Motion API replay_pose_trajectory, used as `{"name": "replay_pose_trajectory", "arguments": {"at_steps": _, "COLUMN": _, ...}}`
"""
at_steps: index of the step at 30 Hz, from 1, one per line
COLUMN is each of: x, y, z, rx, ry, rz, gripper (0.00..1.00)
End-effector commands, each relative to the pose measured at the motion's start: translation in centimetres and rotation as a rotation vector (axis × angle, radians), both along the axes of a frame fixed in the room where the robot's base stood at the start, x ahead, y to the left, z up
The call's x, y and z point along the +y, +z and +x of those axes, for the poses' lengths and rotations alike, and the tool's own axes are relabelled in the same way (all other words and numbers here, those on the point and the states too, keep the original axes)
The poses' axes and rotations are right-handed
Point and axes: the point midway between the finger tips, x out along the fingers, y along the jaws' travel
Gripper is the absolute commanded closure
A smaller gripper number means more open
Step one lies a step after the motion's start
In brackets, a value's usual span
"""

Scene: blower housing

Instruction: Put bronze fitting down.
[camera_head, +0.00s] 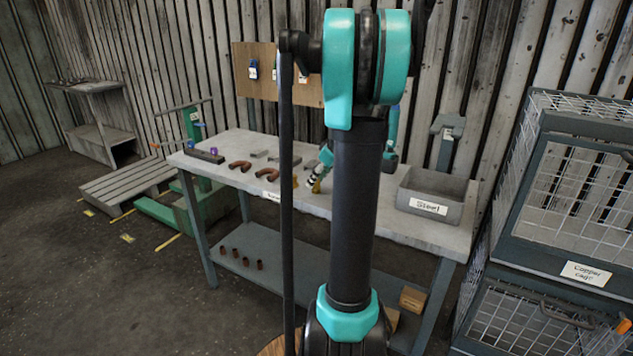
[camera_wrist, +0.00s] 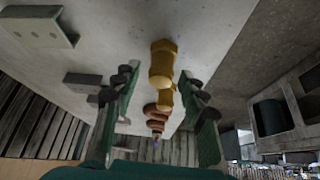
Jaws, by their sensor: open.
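The bronze fitting (camera_wrist: 162,66), a yellow stepped piece with a hex-like body, shows in the wrist view against the grey tabletop. It lies between the two fingers of my gripper (camera_wrist: 160,84), with visible gaps on both sides. My gripper is open; neither finger appears to touch the fitting. Whether the fitting rests fully on the table I cannot tell from this angle. In the head view my gripper (camera_head: 316,182) is low over the middle of the workbench (camera_head: 400,225), partly hidden by my arm. A small yellow part (camera_head: 295,182) shows beside it there.
Copper-coloured bent pipes (camera_head: 267,174) lie left of my gripper, with grey metal pieces (camera_head: 285,159) behind. A grey bin labelled Steel (camera_head: 433,196) stands at the bench's right end. A wire cage labelled Copper cage (camera_head: 570,190) stands farther right. Brown cylinders (camera_head: 240,257) stand on the lower shelf.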

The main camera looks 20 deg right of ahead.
Motion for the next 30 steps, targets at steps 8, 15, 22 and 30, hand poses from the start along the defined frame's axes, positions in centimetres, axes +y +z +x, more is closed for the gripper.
{"name": "replay_pose_trajectory", "arguments": {"at_steps": 8, "x": -1.4, "y": 4.8, "z": -2.5, "rx": 0.000, "ry": -0.003, "rz": -0.001, "gripper": 0.57}}
{"name": "replay_pose_trajectory", "arguments": {"at_steps": 15, "x": -2.3, "y": 8.3, "z": -4.2, "rx": 0.000, "ry": -0.001, "rz": 0.000, "gripper": 0.57}}
{"name": "replay_pose_trajectory", "arguments": {"at_steps": 22, "x": -2.7, "y": 9.6, "z": -4.9, "rx": 0.000, "ry": -0.001, "rz": 0.000, "gripper": 0.57}}
{"name": "replay_pose_trajectory", "arguments": {"at_steps": 30, "x": 2.8, "y": 6.2, "z": -7.2, "rx": 0.061, "ry": -0.062, "rz": 0.000, "gripper": 0.57}}
